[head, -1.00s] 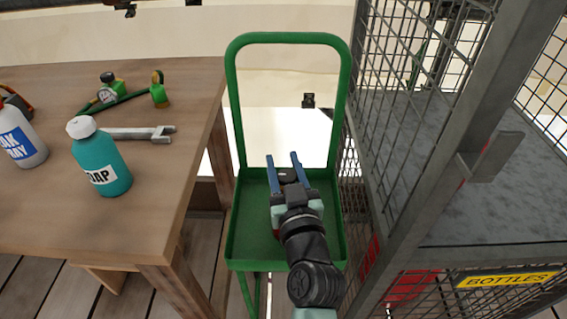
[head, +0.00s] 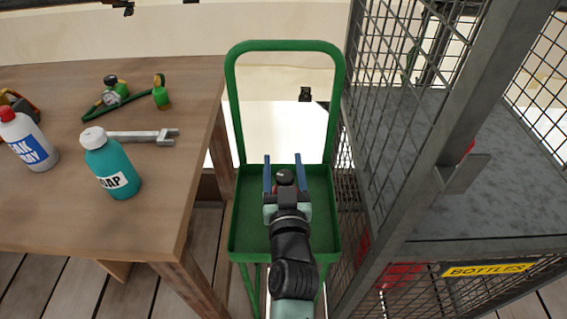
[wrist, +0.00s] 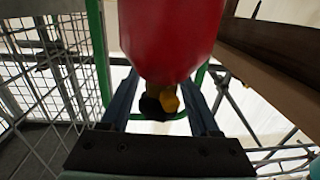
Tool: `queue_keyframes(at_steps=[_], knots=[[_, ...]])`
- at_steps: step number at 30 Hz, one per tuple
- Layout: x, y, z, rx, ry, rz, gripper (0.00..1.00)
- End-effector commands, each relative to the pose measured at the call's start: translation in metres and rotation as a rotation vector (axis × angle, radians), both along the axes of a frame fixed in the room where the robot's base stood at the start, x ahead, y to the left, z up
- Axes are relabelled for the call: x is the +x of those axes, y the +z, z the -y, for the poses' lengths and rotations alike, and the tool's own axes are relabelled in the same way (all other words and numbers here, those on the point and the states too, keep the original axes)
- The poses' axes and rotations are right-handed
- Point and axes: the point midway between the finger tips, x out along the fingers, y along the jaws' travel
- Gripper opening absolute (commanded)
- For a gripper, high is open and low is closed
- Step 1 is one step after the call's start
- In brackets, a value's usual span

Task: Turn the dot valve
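My gripper (head: 285,160) is open over the green trolley, its two blue fingers wide apart. A red cylinder (wrist: 172,35) with a yellow valve fitting (wrist: 170,99) and a black knob (wrist: 150,106) shows between the fingers in the wrist view. In the head view a dark round knob (head: 285,177) shows between the fingers, and my gripper hides most of what is below it. I see no gap closed on the knob. No dot mark is readable on the valve.
The green trolley (head: 248,240) stands between a wooden table (head: 60,215) and a wire cage (head: 425,185) with a BOTTLES sign (head: 488,269). On the table are a teal soap bottle (head: 112,170), a white bottle (head: 28,145), a wrench (head: 140,136) and a green hose with gauge (head: 112,92).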

Motion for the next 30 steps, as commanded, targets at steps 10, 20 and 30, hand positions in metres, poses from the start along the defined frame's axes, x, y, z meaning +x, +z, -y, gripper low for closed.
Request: queue_keyframes(at_steps=[10, 20, 30], knots=[[0.0, 0.0, 0.0, 0.0, 0.0, 0.0, 0.73], [-0.036, -0.004, 0.002, 0.002, -0.001, -0.001, 0.73], [-0.099, -0.002, 0.006, 0.001, 0.001, -0.001, 0.73]])
